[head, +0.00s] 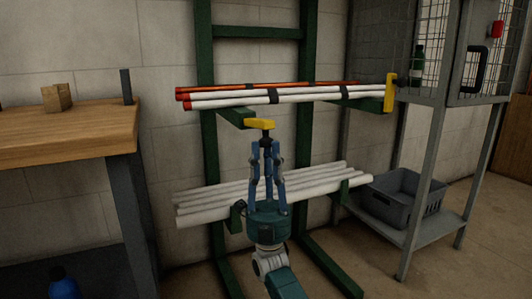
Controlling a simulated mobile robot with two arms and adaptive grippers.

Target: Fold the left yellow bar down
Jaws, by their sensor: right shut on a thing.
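The left yellow bar (260,124) is at the front end of the upper left green rack arm (236,116). It shows as a short, low yellow piece, not standing up in front of the pipes. My right gripper (266,142) reaches up from below with its blue fingers shut on the bar. The fingertips partly hide where they meet it. The right yellow bar (390,92) stands upright at the end of the upper right arm. My left gripper is not in view.
White and red-tipped pipes (270,97) lie strapped on the upper arms. More white pipes (320,187) lie on the lower arms, close to my right gripper. A wooden bench (60,137) stands left. A metal cage stand with a grey crate (402,197) stands right.

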